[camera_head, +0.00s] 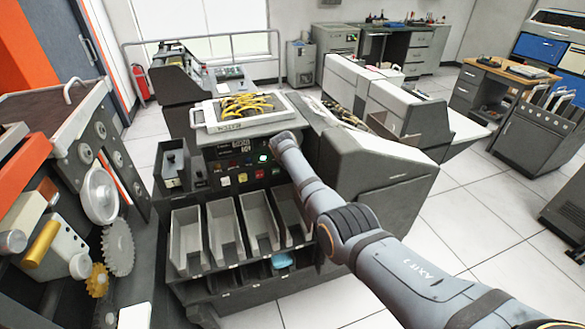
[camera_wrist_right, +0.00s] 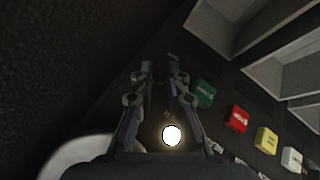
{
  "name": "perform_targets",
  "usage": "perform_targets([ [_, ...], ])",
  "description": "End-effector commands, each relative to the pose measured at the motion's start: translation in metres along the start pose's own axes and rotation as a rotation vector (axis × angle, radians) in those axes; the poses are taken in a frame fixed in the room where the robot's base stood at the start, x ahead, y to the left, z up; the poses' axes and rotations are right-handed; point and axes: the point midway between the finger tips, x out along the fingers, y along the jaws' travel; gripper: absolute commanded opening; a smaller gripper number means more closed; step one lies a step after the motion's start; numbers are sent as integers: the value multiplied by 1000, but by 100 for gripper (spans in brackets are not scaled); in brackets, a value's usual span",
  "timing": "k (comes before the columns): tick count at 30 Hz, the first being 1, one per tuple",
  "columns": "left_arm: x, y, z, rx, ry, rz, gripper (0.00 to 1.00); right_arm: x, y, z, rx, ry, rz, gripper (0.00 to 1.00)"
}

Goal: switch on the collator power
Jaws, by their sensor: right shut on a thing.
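The collator (camera_head: 345,160) is the grey machine in the middle of the head view, with a dark control panel (camera_head: 210,153) above its bins. A green lamp (camera_head: 263,158) glows on this panel. My right arm reaches over the panel's right end and hides its gripper there. In the right wrist view my right gripper (camera_wrist_right: 160,72) is shut on a small dark part at the panel, apparently the power switch, mostly hidden between the fingers. Green (camera_wrist_right: 205,93), red (camera_wrist_right: 238,118), yellow (camera_wrist_right: 266,140) and white (camera_wrist_right: 292,158) buttons lie to the right. My left gripper is not in view.
A bright round light (camera_wrist_right: 171,135) shows below the fingertips in the wrist view. A tray of yellow cables (camera_head: 245,106) sits on top of the collator. Open card bins (camera_head: 225,228) stand below the panel. A geared machine (camera_head: 60,190) stands close on the left.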

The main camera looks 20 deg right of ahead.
Motion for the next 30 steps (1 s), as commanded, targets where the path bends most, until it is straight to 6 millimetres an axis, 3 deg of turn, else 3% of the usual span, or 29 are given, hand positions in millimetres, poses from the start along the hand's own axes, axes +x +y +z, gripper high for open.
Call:
perform_targets([
  [16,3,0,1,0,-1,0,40,0,0,0,-6,-17,-11,0],
  [17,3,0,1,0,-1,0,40,0,0,0,-6,-17,-10,18],
  [21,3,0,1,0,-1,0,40,0,0,-1,-6,-17,-10,36],
  [30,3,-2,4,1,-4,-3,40,-1,0,-1,-6,-16,-9,36],
])
